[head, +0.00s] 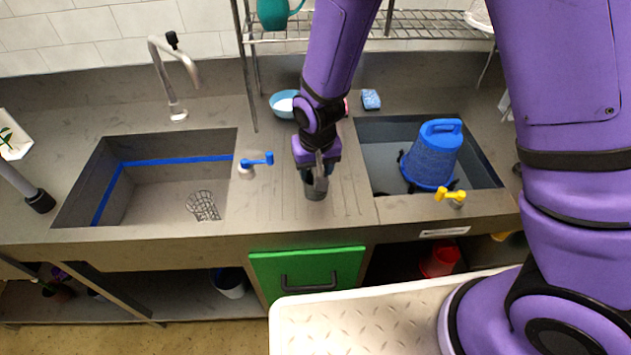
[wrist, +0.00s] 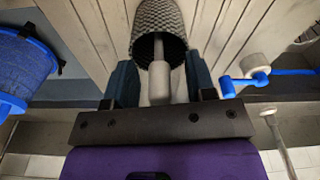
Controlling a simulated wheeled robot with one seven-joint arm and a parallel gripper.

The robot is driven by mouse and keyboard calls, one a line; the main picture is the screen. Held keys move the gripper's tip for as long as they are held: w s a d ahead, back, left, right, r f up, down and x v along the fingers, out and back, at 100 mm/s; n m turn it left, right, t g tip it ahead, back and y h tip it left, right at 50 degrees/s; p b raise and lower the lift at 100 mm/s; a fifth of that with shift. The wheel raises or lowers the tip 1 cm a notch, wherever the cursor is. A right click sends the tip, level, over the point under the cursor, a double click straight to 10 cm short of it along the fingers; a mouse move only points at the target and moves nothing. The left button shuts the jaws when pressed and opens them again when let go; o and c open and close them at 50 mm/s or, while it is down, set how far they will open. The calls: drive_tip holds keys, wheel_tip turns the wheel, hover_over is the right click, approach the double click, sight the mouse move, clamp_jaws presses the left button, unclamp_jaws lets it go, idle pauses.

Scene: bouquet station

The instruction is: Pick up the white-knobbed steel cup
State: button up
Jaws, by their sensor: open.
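The steel cup (head: 315,192) is on the ribbed drainboard between the two basins, partly hidden under my gripper in the head view. In the wrist view the cup (wrist: 158,17) shows a textured grey wall and a dark opening. Its pale white-grey knob (wrist: 159,82) points toward my palm. My gripper (wrist: 161,82) is open, with one dark blue-green finger on each side of the knob and a visible gap around it. In the head view my gripper (head: 315,178) is directly over the cup. I cannot tell whether any finger touches it.
A light blue bowl (head: 284,104) and a blue sponge (head: 371,99) lie behind.

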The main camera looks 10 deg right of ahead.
clamp_jaws()
drive_tip(key=shift+r, duration=0.15)
